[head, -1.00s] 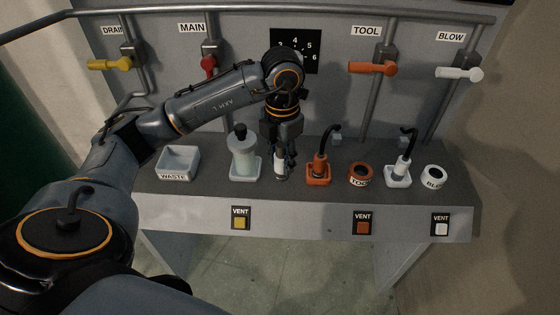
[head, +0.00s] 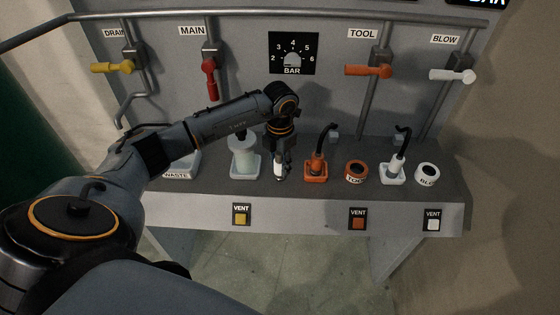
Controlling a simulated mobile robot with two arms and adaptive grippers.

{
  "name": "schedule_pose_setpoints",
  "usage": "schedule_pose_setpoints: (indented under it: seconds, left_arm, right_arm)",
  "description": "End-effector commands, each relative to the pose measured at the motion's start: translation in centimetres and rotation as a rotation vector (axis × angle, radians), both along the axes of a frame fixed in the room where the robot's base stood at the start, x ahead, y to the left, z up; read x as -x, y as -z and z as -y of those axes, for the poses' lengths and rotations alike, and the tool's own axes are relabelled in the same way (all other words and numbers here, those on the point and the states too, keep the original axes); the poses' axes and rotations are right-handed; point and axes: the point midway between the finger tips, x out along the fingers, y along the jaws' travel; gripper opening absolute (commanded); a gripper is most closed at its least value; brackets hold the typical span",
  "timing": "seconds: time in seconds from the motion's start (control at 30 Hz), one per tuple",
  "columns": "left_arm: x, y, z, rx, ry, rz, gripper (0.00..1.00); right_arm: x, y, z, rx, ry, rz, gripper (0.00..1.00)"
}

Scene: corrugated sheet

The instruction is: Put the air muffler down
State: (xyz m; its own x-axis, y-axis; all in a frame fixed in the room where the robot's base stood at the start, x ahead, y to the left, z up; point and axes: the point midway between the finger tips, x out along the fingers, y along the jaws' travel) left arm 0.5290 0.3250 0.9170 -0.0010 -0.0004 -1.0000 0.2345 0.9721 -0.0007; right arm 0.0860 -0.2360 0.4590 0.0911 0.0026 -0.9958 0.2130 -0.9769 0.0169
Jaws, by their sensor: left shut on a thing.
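The air muffler (head: 278,168) is a small piece, white above and grey at its lower end. It is upright over the grey shelf, between the pale green bottle and the orange holder. My left gripper (head: 281,160) points down and is shut on it, with the fingers hiding part of it. I cannot tell whether its lower end touches the shelf. My right gripper is not in view.
Close left is the pale green bottle (head: 243,157) in its tray; close right is the orange holder (head: 316,170) with a black hose. Farther right are the TOOL ring (head: 356,172), white holder (head: 394,173) and BLOW ring (head: 428,174). The WASTE tray (head: 181,168) is partly behind my arm.

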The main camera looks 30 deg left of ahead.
Motion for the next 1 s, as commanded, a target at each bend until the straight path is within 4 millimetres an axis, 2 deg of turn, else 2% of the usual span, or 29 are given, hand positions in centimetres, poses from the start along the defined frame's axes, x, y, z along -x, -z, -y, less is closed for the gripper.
schedule_pose_setpoints:
  seconds: [0.17, 0.2, 0.3, 0.57, 0.73, 0.87, 1.0]
  left_arm:
    - [0.0, 0.4, 0.0, 0.0, 0.0, 0.001, 0.0]
    - [0.0, 0.3, 0.0, 0.0, 0.0, 0.001, 0.36]
    - [0.0, 0.2, 0.0, 0.0, 0.0, 0.0, 0.55]
    - [0.0, 0.2, 0.0, 0.0, 0.0, 0.0, 0.55]
    - [-0.1, -0.6, 0.0, 0.0, 0.0, 0.004, 0.55]
    - [-0.2, -2.8, -0.1, -0.002, 0.001, 0.007, 0.55]
    - [-0.2, -6.0, 0.0, 0.0, 0.001, 0.008, 0.55]
  right_arm:
    - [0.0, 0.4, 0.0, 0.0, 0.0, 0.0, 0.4]
    - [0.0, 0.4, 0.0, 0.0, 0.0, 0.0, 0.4]
    - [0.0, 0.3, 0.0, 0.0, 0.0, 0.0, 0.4]
    - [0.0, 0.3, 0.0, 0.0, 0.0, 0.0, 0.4]
    - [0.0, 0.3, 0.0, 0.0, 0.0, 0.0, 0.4]
    - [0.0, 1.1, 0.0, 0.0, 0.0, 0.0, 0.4]
    - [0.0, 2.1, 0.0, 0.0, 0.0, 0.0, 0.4]
